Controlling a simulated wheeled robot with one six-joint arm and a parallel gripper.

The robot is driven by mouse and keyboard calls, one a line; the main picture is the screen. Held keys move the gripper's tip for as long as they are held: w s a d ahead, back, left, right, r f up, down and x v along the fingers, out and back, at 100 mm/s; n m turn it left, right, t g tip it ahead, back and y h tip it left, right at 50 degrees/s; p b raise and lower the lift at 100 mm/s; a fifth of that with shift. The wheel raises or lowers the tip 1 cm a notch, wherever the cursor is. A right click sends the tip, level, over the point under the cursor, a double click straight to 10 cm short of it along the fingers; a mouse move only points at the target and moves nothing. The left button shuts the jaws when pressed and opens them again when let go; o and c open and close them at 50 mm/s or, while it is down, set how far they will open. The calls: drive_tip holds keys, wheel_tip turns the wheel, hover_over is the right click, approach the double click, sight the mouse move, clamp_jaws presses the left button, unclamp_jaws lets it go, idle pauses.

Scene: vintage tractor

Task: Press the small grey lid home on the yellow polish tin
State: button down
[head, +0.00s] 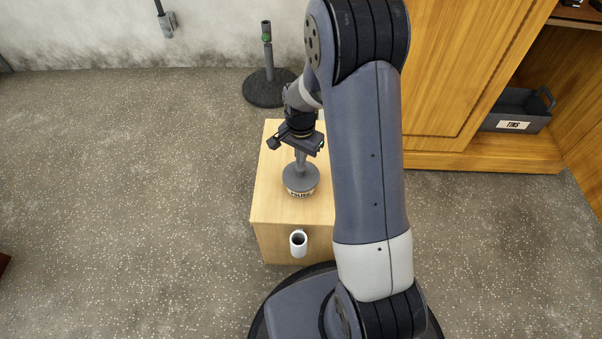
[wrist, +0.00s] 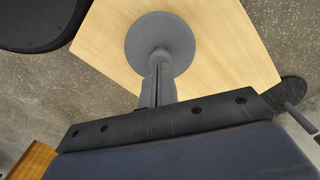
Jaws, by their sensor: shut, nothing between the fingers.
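The polish tin (head: 300,193) stands upright on a light wooden block. Only a pale band of its side shows, with a dark label reading POLISH. The round grey lid (head: 298,180) lies over its top and looks about level. The lid fills the upper middle of the wrist view (wrist: 140,42) and hides the tin there. My gripper (head: 300,168) points down over the lid, its fingers shut together and empty. In the wrist view the fingertips (wrist: 160,54) meet the lid near its middle. I cannot tell whether they touch it, or whether the lid is fully seated.
The wooden block (head: 275,205) has bare top around the tin. A white tube-like holder (head: 298,246) is at its front. A dark stand (head: 268,88) with a round base is behind it. A grey bin marked TINS (head: 516,112) sits in the wooden cabinet at right. Open floor lies left.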

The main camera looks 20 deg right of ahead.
drive_tip(key=shift+f, duration=0.1)
drive_tip(key=shift+f+b, duration=0.8)
drive_tip(key=shift+f, duration=0.2)
wheel_tip(320, 180, up, 6)
drive_tip(key=p, duration=0.5)
drive_tip(key=shift+r, duration=0.15)
idle(0.5)
